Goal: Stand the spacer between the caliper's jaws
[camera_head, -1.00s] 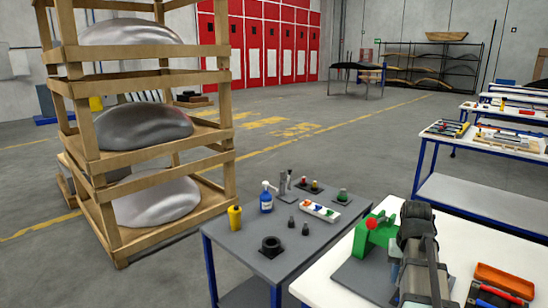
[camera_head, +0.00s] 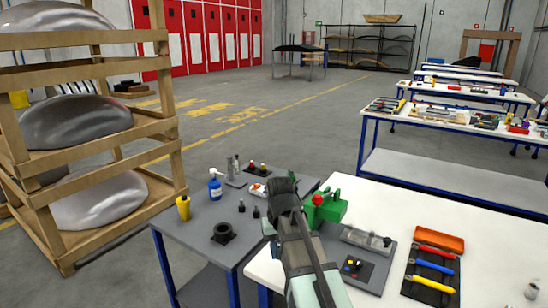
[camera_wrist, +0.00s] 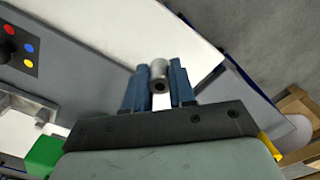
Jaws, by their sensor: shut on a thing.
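My gripper (camera_wrist: 160,88) is shut on a short grey metal cylinder with a hole in its end, the spacer (camera_wrist: 159,70). The spacer sits between the blue fingers in the wrist view. In the head view my gripper (camera_head: 284,186) is just left of the green fixture, and the spacer is hidden there. A silvery long tool with a dark knob, apparently the caliper (camera_head: 364,238), lies on a grey plate on the white table. A silvery part of it seems to show at the left in the wrist view (camera_wrist: 22,106). Its jaw gap cannot be made out.
A green fixture with a red ball (camera_head: 327,207) stands beside my arm. A black block with coloured dots (camera_head: 352,267), an orange tray (camera_head: 436,242) and a pliers mat (camera_head: 430,278) are on the white table. A grey table (camera_head: 200,238) at left holds bottles and small parts.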

